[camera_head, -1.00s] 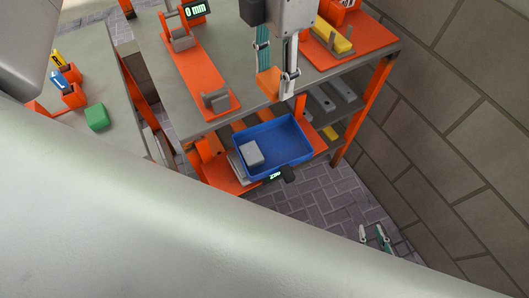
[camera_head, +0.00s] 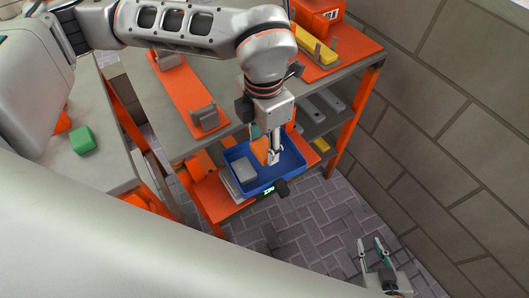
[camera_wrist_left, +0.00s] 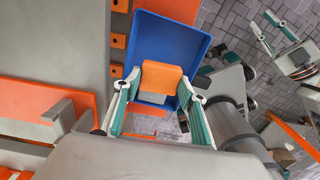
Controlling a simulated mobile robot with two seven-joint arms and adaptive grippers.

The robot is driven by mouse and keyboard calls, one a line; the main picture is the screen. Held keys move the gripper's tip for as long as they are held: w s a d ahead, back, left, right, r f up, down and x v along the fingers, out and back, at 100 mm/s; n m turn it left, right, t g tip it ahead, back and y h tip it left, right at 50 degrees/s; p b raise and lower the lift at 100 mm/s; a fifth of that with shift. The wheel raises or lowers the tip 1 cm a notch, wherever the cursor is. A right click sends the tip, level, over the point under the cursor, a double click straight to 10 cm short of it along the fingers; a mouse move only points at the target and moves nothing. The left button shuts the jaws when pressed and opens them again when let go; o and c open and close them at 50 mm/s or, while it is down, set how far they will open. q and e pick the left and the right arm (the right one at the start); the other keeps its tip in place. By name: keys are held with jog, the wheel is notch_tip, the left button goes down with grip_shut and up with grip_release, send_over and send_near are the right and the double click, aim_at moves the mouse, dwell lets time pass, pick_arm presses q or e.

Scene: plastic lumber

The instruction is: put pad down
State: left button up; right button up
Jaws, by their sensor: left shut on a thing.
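I cannot tell whether the pad touches the tray floor. A grey block (camera_head: 243,171) lies in the tray's left part; the pad partly hides it in the wrist view (camera_wrist_left: 152,98). My right gripper (camera_head: 371,244) is open and empty at the lower right, apart from the tray.
Orange fixtures (camera_head: 185,90) and a yellow bar (camera_head: 318,46) are on the bench. A green block (camera_head: 83,140) sits on the left table. A block wall stands right.

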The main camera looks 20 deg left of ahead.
aim_at(264, 155)
pick_arm(q)
jog(key=shift+f, duration=2.25)
jog(key=shift+f, duration=0.1)
jog(key=shift+f+b, duration=0.1)
jog(key=shift+b, duration=0.2)
jog(key=o, duration=1.2)
notch_tip(264, 155, up, 12)
jog(key=shift+r+p, duration=0.2)
jog(key=shift+p, duration=0.5)
